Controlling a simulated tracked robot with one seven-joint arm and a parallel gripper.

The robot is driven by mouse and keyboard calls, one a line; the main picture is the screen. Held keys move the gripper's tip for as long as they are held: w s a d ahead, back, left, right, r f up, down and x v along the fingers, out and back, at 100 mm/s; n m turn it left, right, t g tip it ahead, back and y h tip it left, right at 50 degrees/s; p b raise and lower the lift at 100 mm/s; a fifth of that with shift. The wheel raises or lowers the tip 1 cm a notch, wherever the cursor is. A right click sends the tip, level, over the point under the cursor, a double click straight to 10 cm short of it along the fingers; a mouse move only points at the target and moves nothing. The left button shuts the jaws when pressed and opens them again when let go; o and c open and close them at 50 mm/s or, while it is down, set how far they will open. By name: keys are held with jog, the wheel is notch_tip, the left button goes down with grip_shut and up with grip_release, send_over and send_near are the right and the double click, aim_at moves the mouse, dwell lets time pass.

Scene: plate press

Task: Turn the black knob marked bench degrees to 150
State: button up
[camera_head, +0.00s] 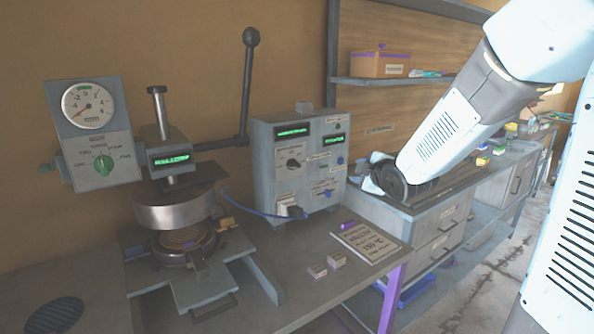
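A grey control box (300,160) stands on the bench with two green-lit displays on its upper front. A black knob (294,163) is on the left of its front panel, under the left display (293,131). A smaller dark knob is at the upper right of the panel, and blue ones are lower down. The labels and digits are too small to read, so I cannot tell the marking or setting of the black knob. My arm reaches in from the upper right and ends in a dark round part right of the box. No gripper fingers show.
A plate press (175,210) with a long lever (246,90) stands left of the box. A gauge panel (93,130) with a green knob is further left. A printed sign (364,242) and two small blocks (326,266) lie in front. A blue cable runs to the box.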

aim_at(295, 168)
jog(key=w+a+f+n+t+y, duration=0.1)
jog(key=w+a+f+n+y, duration=0.4)
jog(key=a+n, duration=0.4)
jog(key=shift+y, duration=0.7)
jog(key=x, duration=1.2)
jog(key=shift+a+f, duration=0.15)
jog(key=shift+a, duration=0.2)
grip_shut()
jog(key=shift+a, duration=0.15)
jog(key=shift+f+m, duration=0.1)
jog(key=shift+m, duration=0.2)
